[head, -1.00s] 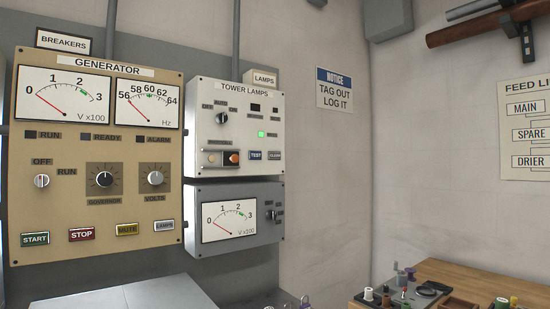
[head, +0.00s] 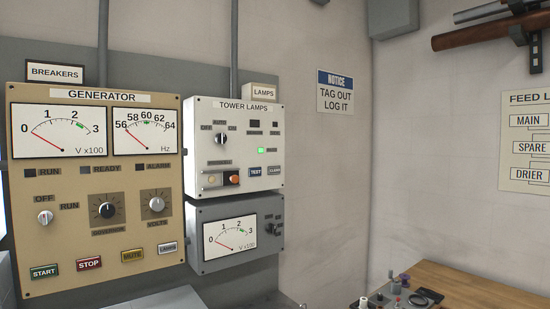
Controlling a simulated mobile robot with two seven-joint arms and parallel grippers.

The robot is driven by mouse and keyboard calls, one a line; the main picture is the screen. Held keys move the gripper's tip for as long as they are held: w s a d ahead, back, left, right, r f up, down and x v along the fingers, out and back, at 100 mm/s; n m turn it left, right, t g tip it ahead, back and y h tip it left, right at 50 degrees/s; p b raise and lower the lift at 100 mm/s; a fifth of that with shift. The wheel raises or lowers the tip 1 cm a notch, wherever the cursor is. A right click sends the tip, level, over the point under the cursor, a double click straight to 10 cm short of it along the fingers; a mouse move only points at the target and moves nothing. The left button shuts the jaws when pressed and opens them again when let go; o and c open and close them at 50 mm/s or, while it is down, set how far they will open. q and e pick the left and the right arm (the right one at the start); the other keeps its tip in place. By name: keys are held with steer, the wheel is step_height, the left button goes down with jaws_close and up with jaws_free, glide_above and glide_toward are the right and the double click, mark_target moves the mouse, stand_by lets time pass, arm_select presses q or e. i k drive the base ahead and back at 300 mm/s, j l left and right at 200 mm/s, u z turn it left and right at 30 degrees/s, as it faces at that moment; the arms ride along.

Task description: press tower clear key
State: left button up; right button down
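The white tower lamps panel (head: 235,145) hangs on the wall left of the middle. Its clear key (head: 275,171) is a small key at the lower right, beside the blue test key (head: 256,172). A green lamp (head: 261,150) is lit above them, and a dark indicator sits higher up. A rotary knob (head: 220,138) marked off, auto and on is at the upper left. An orange button (head: 234,180) is at the lower left. Neither of my grippers is in view.
The tan generator panel (head: 97,190) stands left of the tower lamps panel. A grey meter panel (head: 236,234) is directly below it. A wooden bench (head: 460,286) with small parts is at the lower right. The wall beneath the notice sign (head: 335,92) is bare.

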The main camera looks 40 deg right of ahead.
mark_target(273, 170)
steer(key=i+l, duration=0.15)
steer(key=l, duration=0.25)
steer(key=i+l+u, duration=0.15)
steer(key=l, duration=0.25)
steer(key=i+l, duration=0.15)
steer(key=l, duration=0.25)
steer(key=i+l+u, duration=0.15)
steer(key=l, duration=0.25)
steer(key=i+l, duration=0.1)
steer(key=l, duration=0.35)
steer(key=i+l+u, duration=0.15)
steer(key=l, duration=0.25)
